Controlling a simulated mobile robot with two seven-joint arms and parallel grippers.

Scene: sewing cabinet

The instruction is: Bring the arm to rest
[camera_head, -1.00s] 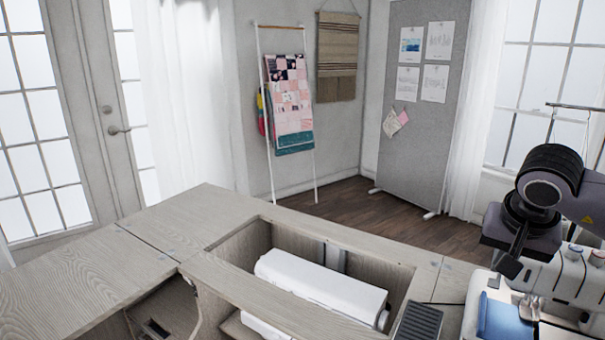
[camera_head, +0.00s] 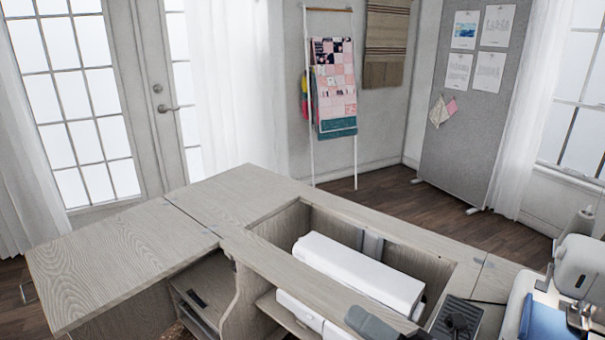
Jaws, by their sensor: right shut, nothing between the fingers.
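My right gripper (camera_head: 458,323) shows only in part, as a dark shape at the bottom edge of the head view, right of centre. It is shut, with nothing between its fingers. It appears in front of a dark ribbed pad; I cannot tell whether they touch. A grey rounded piece (camera_head: 372,323), which looks like part of my right arm, shows to its left. The rest of that arm is below the picture. My left gripper is out of view.
A wooden sewing cabinet (camera_head: 120,250) has an open well holding a white sewing machine (camera_head: 355,270). A white machine (camera_head: 580,268) and blue cloth (camera_head: 545,322) stand at the right edge. The left tabletop is bare. Dark floor (camera_head: 400,192) lies behind.

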